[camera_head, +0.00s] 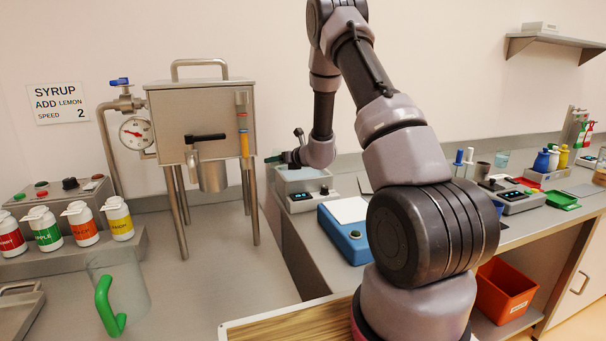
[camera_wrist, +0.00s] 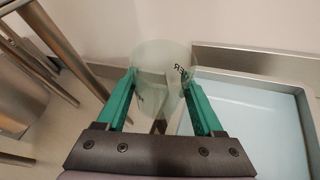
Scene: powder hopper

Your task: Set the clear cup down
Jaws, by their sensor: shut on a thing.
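The clear cup (camera_wrist: 163,62) is between the green fingers of my gripper (camera_wrist: 163,100) in the wrist view, with dark lettering on its wall. The fingers are shut on its sides. It appears roughly upright; whether its base touches a surface is hidden. The cup cannot be made out clearly there. In the wrist view the basin, with its pale blue inside (camera_wrist: 245,115), lies right of the cup.
The hopper's legs (camera_wrist: 45,55) stand close on the left in the wrist view. A clear jug with a green handle (camera_head: 105,305) stands front left. A blue device (camera_head: 345,230) sits before the basin. The steel counter (camera_head: 220,250) before the hopper is largely clear.

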